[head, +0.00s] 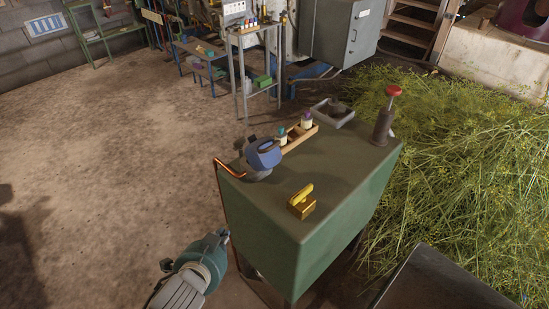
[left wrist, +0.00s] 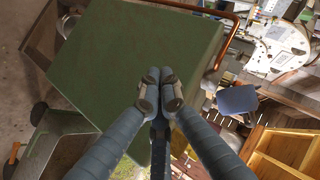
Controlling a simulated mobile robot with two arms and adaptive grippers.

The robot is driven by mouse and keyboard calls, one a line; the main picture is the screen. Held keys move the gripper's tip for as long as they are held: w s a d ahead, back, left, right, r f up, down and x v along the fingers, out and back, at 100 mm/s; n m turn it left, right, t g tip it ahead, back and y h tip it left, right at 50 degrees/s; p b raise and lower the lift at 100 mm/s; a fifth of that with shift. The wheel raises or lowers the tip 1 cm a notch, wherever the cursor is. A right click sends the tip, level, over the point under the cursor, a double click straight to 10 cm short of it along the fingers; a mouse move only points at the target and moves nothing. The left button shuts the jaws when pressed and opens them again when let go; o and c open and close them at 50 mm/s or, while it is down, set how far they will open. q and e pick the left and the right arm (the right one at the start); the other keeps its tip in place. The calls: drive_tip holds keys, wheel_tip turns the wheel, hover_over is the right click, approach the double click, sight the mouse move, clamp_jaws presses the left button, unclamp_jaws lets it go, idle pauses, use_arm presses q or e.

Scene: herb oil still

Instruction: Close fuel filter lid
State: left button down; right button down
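The fuel filter (head: 258,173) stands at the left back edge of the green cabinet (head: 300,222) in the head view, beside a copper pipe (head: 228,168). Its blue lid (head: 266,153) sits tilted at the top and looks raised; how far is too small to tell. My left gripper (head: 223,236) is low, left of the cabinet's front corner and well below the filter. In the left wrist view the left fingertips (left wrist: 160,91) meet with nothing visible between them, in front of the green panel (left wrist: 120,60). My right gripper is not in view.
On the cabinet top are a yellow block with a handle (head: 301,203), a wooden rack with bottles (head: 299,138), a grey tray (head: 333,113) and a red-knobbed pump (head: 384,118). Cut herbs (head: 470,170) cover the right floor. The left floor is clear.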

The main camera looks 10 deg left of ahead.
sight(267, 150)
use_arm(q)
drive_tip(key=w+d+r+m+t+h, duration=0.35)
drive_tip(key=d+r+m, duration=0.25)
drive_tip(key=r, duration=0.2)
drive_tip(key=w+d+r+m+t+h, duration=0.2)
drive_tip(key=d+r+m+h, duration=0.25)
drive_tip(key=r+m, duration=0.35)
drive_tip(key=w+n+p, duration=0.1)
drive_tip(key=w+p, duration=0.3)
drive_tip(key=w, duration=0.6)
drive_tip(key=shift+w+d+f+y, duration=0.15)
drive_tip(key=shift+w+d+y, duration=0.1)
drive_tip(key=shift+d+y, duration=0.15)
